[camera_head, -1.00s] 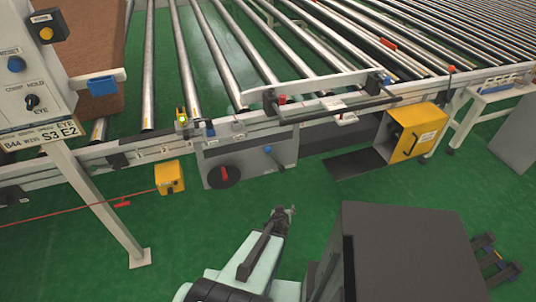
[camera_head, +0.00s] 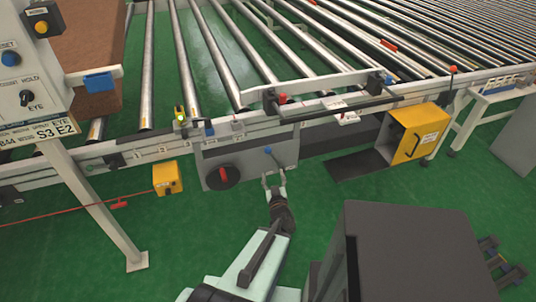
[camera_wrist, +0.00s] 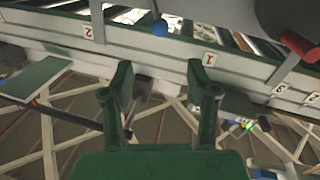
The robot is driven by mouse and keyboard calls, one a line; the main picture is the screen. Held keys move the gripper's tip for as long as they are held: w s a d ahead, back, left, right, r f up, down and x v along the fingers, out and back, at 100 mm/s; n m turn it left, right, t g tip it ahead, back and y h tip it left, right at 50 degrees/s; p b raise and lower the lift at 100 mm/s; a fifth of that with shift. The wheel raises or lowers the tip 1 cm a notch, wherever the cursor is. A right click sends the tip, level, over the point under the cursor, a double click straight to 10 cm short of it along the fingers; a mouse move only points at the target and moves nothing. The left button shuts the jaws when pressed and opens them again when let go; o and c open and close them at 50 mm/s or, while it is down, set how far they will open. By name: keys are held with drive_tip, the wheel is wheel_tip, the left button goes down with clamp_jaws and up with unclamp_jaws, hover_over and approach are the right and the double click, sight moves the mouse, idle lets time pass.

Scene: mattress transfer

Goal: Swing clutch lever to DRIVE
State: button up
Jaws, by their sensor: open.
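A lever with a blue ball knob (camera_head: 267,150) sticks out from the front of a grey box (camera_head: 212,158) under the conveyor rail; it looks like the clutch lever. No DRIVE marking is readable. My gripper (camera_head: 274,176) is open and empty, just below and in front of the knob in the head view. In the wrist view the green fingers of my gripper (camera_wrist: 160,100) are spread apart. The blue knob (camera_wrist: 160,27) lies past them at the top of that view, with a gap between.
A black disc with a red handle (camera_head: 223,175) sits on the box's left side. A yellow box (camera_head: 167,178) with a red cord hangs at left, and a yellow cabinet (camera_head: 419,134) stands at right. Conveyor rollers (camera_head: 215,57) lie behind. Green floor in front is open.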

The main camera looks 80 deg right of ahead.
sight(268, 150)
drive_tip(key=b+x, duration=1.1)
drive_tip(key=x, duration=0.4)
drive_tip(key=shift+d, duration=0.2)
clamp_jaws()
